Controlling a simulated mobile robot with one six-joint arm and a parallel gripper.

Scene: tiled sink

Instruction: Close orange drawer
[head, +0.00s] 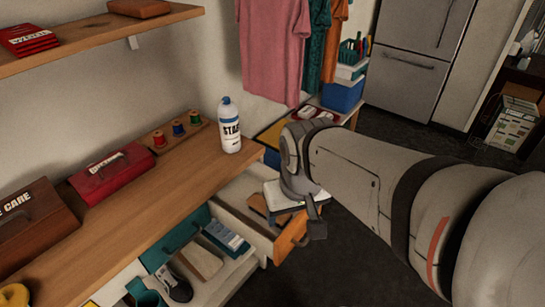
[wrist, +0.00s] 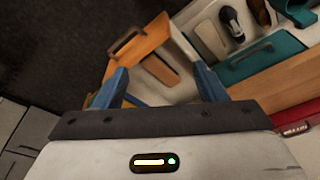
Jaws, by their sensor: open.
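The orange drawer (head: 291,238) is pulled out below the wooden counter, with brown items inside and a dark handle on its front. In the wrist view, its orange front (wrist: 138,47) and handle lie ahead of the fingers, toward the upper left. My gripper (head: 316,229) appears near the right end of the drawer front in the head view; I cannot tell whether it touches. In the wrist view my gripper (wrist: 162,82) has its two blue fingers wide apart with nothing held between them. My wrist hides part of the drawer area in the head view.
The dark floor (head: 345,265) to the right is clear.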

